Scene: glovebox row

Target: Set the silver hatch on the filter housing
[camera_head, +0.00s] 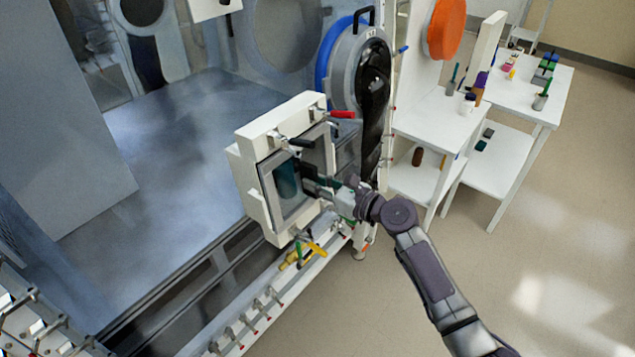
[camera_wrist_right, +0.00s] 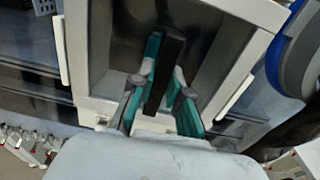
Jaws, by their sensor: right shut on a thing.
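The filter housing (camera_head: 241,168) is a cream box with a square opening, on the front of the glovebox row; its frame also fills much of the wrist view (camera_wrist_right: 77,58). The silver hatch (camera_head: 267,190) is a shiny grey panel lying within the housing's front frame; it also shows in the wrist view (camera_wrist_right: 200,62). I cannot tell whether it sits fully flush. My right gripper (camera_head: 312,184) is at the hatch's front, its teal fingers closed on the hatch's upright black handle (camera_wrist_right: 165,75). A teal patch on the panel may be a reflection. My left gripper is out of view.
A red-handled clamp (camera_head: 342,114) sits at the housing's top right corner. A round grey port with a blue ring (camera_head: 327,62) is close to its right. A yellow-handled tool (camera_head: 316,249) lies on the ledge below. White tables (camera_head: 505,150) stand right, beyond open floor.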

